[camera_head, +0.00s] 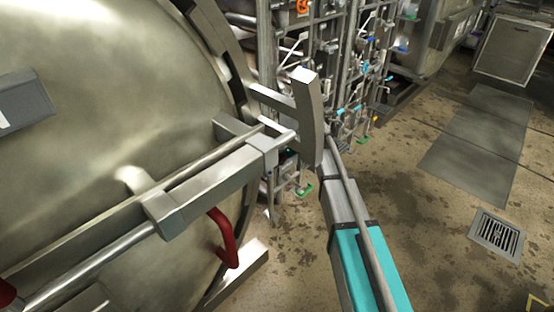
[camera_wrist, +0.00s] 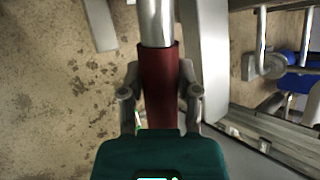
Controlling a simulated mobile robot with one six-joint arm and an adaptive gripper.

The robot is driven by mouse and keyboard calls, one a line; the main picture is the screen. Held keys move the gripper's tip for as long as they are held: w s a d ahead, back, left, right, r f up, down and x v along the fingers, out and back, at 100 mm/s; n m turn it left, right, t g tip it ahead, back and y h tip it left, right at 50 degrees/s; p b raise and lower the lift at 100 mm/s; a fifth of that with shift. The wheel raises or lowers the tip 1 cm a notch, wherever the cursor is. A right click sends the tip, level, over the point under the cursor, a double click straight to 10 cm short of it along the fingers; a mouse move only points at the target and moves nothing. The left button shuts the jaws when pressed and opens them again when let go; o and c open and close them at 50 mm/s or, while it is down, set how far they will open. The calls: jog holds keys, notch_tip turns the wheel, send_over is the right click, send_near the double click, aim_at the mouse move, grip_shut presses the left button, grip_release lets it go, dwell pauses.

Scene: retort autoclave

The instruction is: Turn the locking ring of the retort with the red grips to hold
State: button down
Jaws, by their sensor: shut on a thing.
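The retort door (camera_head: 110,100) is a large domed steel disc filling the left of the head view. Part of a dark steel ring (camera_head: 228,55) shows along its right edge. A curved red grip (camera_head: 225,238) hangs below the steel locking bar on the door, and another red grip (camera_head: 6,294) shows at the lower left edge. In the wrist view, my gripper (camera_wrist: 160,95) is shut around a dark red grip (camera_wrist: 160,75) on a shiny steel rod, one finger on each side. In the head view my fingers and this grip are hidden.
A steel bracket (camera_head: 308,115) juts out right of the door, close to my arm. Pipework with coloured valve handles (camera_head: 350,60) stands behind. The stained floor on the right is open, with a drain grate (camera_head: 497,234) and grey floor plates (camera_head: 480,140).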

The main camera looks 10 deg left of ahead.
notch_tip(320, 180, down, 10)
jog(key=s+a+g+b, duration=0.1)
jog(key=s+b, duration=0.1)
jog(key=b, duration=0.8)
jog(key=shift+s+a+y+b, duration=0.35)
jog(key=shift+s+y+b, duration=0.05)
jog(key=shift+f, duration=0.1)
jog(key=c, duration=0.7)
grip_release()
jog(key=o, duration=0.4)
jog(key=shift+w+f, duration=0.1)
jog(key=shift+w, duration=0.1)
